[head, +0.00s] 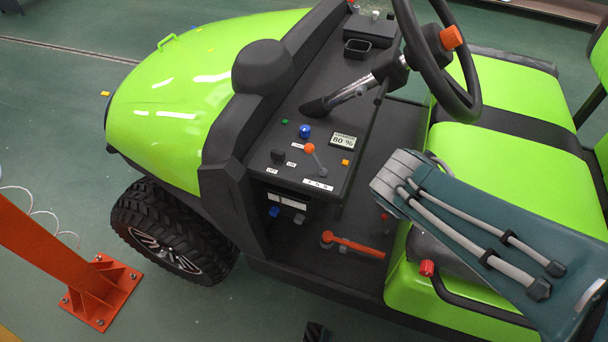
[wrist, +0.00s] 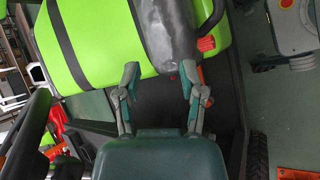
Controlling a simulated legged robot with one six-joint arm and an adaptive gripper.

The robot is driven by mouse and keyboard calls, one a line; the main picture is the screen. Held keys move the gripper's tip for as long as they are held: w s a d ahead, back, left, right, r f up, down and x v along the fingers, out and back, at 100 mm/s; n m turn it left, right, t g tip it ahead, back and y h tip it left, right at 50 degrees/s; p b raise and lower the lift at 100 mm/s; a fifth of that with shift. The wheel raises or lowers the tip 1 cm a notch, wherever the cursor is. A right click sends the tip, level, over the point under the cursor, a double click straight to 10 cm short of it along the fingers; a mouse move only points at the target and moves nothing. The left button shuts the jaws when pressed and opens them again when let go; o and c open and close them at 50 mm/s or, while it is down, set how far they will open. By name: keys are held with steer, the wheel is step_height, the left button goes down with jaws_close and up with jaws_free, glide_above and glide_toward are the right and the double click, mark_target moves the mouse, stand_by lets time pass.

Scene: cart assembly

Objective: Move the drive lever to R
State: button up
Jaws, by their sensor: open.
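The drive lever (head: 309,149) appears to be the short grey stick with an orange ball knob on the dark dash panel in the head view. Its knob leans toward the upper left, away from a white letter plate (head: 318,184) whose letters are too small to read surely. My gripper (wrist: 159,84) is open and empty in the wrist view, its two fingers apart above the dark cart floor beside the green seat. It is away from the lever, which I cannot make out in the wrist view. The head view shows my teal arm but no clear fingers.
The steering wheel (head: 440,60) and its column stand above the panel. A blue knob (head: 305,131), a display reading 80 % (head: 344,141) and an orange button (head: 345,162) are near the lever. A red-knobbed seat handle (head: 427,268) and an orange floor lever (head: 352,245) are lower.

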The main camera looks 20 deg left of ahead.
steer(key=w+a+n+t+h, duration=0.2)
steer(key=w+a+n+t, duration=0.1)
steer(key=w+a+n, duration=0.15)
steer(key=n+t+y, duration=0.8)
steer(key=n+t, duration=0.3)
steer(key=n, duration=0.8)
glide_toward(307, 152)
steer(key=w, duration=1)
steer(key=shift+d+f, duration=0.15)
steer(key=shift+d, duration=0.25)
steer(key=c, duration=0.6)
